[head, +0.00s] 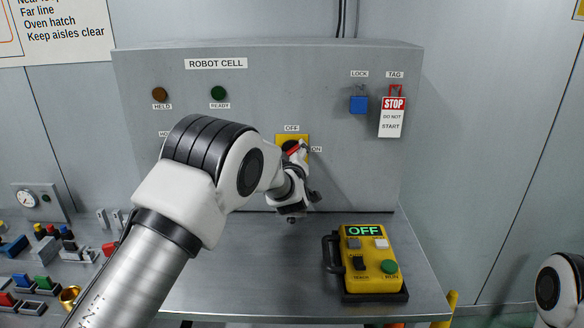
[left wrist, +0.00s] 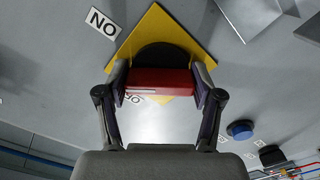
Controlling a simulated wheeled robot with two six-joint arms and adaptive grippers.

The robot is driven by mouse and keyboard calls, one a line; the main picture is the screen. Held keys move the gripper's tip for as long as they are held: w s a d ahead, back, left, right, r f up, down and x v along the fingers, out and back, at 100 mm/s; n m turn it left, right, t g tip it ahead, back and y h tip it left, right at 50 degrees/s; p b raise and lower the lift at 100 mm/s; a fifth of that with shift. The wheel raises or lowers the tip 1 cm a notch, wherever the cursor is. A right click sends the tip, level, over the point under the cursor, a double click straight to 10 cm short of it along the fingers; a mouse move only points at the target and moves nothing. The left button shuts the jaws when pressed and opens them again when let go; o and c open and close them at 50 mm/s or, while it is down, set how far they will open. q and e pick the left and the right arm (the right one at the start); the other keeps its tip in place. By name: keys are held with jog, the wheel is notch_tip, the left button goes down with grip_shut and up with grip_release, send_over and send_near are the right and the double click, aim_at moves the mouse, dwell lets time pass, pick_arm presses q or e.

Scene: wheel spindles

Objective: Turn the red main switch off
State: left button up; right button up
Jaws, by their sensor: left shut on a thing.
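The red main switch has a yellow square plate (head: 280,138) and a black round hub (left wrist: 160,54) on the grey panel. Its red handle (head: 294,151) looks tilted in the head view, partly hidden by my gripper. An OFF label (head: 291,128) is above the plate and an ON label (head: 316,149) is to its right. My left gripper (head: 303,158) is at the switch. In the left wrist view its two fingers (left wrist: 160,90) are shut on the red handle (left wrist: 161,78), one at each end. My right gripper is out of view.
A yellow pendant (head: 372,262) reading OFF stands on the bench at the right. A blue lock (head: 358,104) and a STOP tag (head: 392,117) hang on the panel. Small parts and trays (head: 35,285) lie at the left.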

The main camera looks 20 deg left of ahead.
pick_arm(q)
jog(key=n+b, duration=0.2)
jog(key=b, duration=0.1)
jog(key=n+b, duration=0.6)
jog(key=b, duration=0.1)
jog(key=shift+f, duration=0.25)
jog(key=shift+r+n+b, duration=0.2)
jog(key=shift+n+b, duration=1)
jog(key=shift+b, duration=0.05)
jog(key=o, duration=1.1)
jog(key=shift+s, duration=0.1)
jog(key=shift+o, duration=0.2)
jog(key=v, duration=1.2)
